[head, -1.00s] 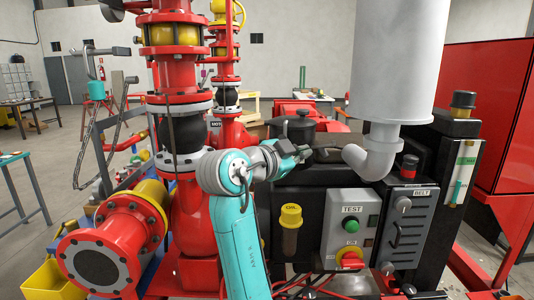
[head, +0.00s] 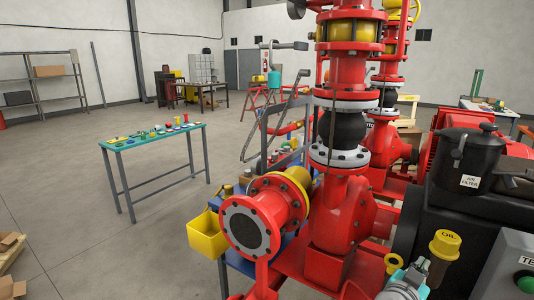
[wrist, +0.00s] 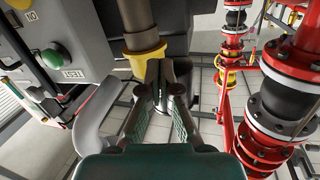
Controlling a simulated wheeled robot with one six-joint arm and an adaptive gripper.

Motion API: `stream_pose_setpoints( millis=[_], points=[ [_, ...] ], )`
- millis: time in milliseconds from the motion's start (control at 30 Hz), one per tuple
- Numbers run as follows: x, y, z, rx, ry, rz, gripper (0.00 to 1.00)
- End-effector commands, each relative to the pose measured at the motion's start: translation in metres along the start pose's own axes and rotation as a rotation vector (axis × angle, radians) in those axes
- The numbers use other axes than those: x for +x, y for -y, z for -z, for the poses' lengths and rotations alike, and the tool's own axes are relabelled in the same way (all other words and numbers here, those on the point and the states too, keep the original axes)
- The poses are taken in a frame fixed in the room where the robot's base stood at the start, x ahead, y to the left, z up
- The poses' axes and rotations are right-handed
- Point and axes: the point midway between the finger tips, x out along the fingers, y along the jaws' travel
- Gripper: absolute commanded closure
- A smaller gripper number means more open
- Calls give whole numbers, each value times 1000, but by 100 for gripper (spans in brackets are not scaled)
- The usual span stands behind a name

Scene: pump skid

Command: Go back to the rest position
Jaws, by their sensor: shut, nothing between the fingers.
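My gripper (wrist: 166,72) shows in the wrist view with its two dark fingers shut and nothing between them. The fingertips are close to a yellow cap (wrist: 145,53) on a dark tube; I cannot tell whether they touch it. In the head view, the yellow OIL cap (head: 445,243) stands at the lower right, and part of my teal and grey arm shows at the bottom edge beside it. The fingers are not clear there.
The red pump pipework (head: 340,205) stands left of the engine block. A black air filter (head: 467,160) sits above it. In the wrist view, a panel with a green TEST button (wrist: 56,55) is at left and red pipes at right. A teal table (head: 155,137) stands farther left.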

Motion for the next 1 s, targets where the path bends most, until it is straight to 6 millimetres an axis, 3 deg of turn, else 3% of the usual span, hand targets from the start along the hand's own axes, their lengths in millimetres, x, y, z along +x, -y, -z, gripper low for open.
stream_pose_setpoints(
  millis=[33, 200, 500, 733, 1000],
  points=[
    [-8, -4, -22, -36, 18, 34, 100],
    [-37, -13, -80, -135, 59, 162, 100],
    [-106, -41, -164, -259, 125, 376, 100],
    [-169, -73, -210, -312, 169, 522, 100],
    [-247, -116, -237, -332, 208, 665, 100]
  ],
)
